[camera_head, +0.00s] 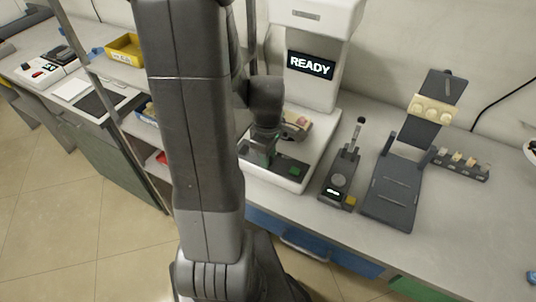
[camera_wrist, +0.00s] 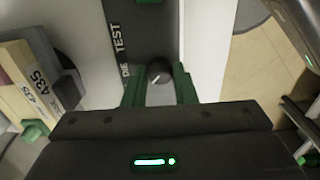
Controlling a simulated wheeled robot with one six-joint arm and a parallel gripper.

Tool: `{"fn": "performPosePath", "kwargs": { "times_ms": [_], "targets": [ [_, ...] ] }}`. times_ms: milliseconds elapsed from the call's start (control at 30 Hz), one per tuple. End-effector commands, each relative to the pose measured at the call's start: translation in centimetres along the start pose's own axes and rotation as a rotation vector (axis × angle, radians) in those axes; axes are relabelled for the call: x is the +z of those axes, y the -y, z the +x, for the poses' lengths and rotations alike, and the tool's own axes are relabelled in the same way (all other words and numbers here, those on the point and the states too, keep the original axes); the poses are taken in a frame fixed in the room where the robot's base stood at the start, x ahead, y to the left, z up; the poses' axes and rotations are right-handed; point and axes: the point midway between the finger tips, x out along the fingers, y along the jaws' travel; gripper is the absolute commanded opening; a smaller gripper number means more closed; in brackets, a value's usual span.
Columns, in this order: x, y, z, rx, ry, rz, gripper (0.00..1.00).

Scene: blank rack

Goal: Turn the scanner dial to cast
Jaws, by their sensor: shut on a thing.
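The white scanner (camera_head: 314,20) stands on the bench, and its screen (camera_head: 311,65) reads READY. Its dark control panel (camera_wrist: 141,35) carries the words DIE and TEST in the wrist view; no CAST label is readable. The round dark dial (camera_wrist: 159,72) has a short white pointer mark, tilted toward the panel's upper right in that view. My gripper (camera_wrist: 160,88) has its green fingers on either side of the dial, shut on it. In the head view my gripper (camera_head: 259,155) is over the scanner's base and the dial is hidden.
A cream block (camera_wrist: 28,80) labelled 435 sits beside the panel. Right of the scanner are a handheld device (camera_head: 341,178), a dark stand (camera_head: 394,190) and a small rack (camera_head: 460,165) of pieces. A yellow bin (camera_head: 124,50) is at left.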

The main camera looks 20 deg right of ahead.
Motion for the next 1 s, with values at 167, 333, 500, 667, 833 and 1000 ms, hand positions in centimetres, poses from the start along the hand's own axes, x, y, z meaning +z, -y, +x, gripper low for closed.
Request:
{"fn": "performPosePath", "kwargs": {
  "times_ms": [167, 333, 500, 667, 833, 1000],
  "targets": [
    [0.0, -0.1, -0.1, 0.002, 0.000, -0.002, 0.02],
    [0.0, -0.1, -0.1, 0.002, 0.000, -0.002, 0.39],
    [0.0, 0.0, 0.0, 0.001, 0.000, -0.001, 0.47],
    [0.0, 0.0, -0.1, 0.001, 0.000, 0.000, 0.47],
    [-0.1, -0.1, -1.3, 0.004, -0.001, 0.000, 0.47],
    [-0.1, -0.1, -4.3, 0.007, -0.002, 0.000, 0.47]
  ]
}}
